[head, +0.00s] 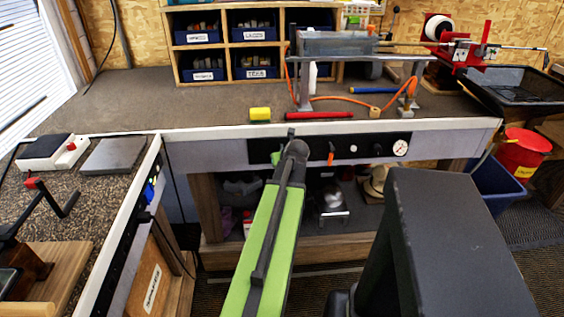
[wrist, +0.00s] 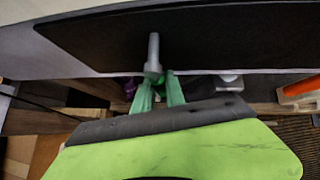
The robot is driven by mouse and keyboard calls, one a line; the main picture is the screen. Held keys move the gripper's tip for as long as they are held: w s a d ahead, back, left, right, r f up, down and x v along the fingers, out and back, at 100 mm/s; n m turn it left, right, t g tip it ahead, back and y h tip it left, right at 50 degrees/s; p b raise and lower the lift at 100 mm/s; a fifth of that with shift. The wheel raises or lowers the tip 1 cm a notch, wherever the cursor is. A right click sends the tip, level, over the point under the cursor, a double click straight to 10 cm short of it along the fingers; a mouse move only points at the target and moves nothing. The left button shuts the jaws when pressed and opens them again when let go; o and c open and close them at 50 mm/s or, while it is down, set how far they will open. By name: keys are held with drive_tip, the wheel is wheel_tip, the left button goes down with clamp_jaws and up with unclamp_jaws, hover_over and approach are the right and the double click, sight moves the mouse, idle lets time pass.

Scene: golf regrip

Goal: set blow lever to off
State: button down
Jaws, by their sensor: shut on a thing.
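A grey lever (wrist: 153,52) stands out from the black panel (wrist: 230,45) in the wrist view. It points roughly upright in that picture. My gripper (wrist: 159,84) has its green fingers shut on the lower end of this lever. No lettering on the lever or panel can be read, so its marked setting cannot be told. In the head view the black panel (head: 373,148) runs along the bench front, and my green arm reaches to its left part. The gripper and most of the lever are hidden there behind my arm.
An orange lever (head: 331,154) and a round white gauge (head: 400,148) sit further right on the panel. Above, the bench top (head: 190,100) holds a yellow cylinder (head: 260,114) and a red rod (head: 319,115). A red bucket (head: 524,152) stands at right.

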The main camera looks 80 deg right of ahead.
drive_tip(key=shift+a+f, duration=0.15)
drive_tip(key=c, duration=1.5)
unclamp_jaws()
drive_tip(key=shift+d+f, duration=0.15)
drive_tip(key=shift+d, duration=0.05)
drive_tip(key=shift+o, duration=0.6)
drive_tip(key=shift+r, duration=0.2)
